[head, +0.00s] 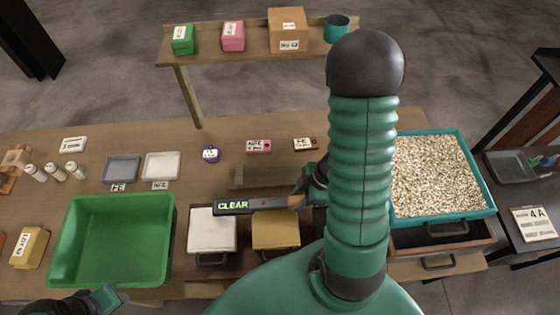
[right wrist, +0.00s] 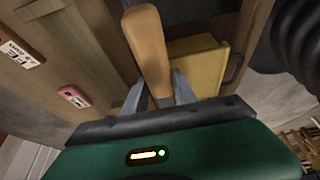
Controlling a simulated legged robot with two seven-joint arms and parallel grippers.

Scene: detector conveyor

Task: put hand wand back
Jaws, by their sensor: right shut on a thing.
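The hand wand (head: 245,205) is a dark bar with a lit "CLEAR" display and a tan handle. It lies roughly level in the head view, above a white-topped tray and a yellow-topped tray. My right gripper (head: 308,194) is shut on the tan handle. In the right wrist view the handle (right wrist: 147,45) stands between the two fingers of my right gripper (right wrist: 158,92). A long olive-brown block (head: 265,178) lies on the table just behind the wand. My left gripper (head: 104,299) is at the bottom left; its jaws are unclear.
A green bin (head: 115,238) stands at the left. The white-topped tray (head: 212,229) and yellow-topped tray (head: 276,229) are in front. A teal-rimmed tray of pale pellets (head: 435,173) is at the right. Small labelled items line the back of the table (head: 225,130). My head-view arm hides the middle right.

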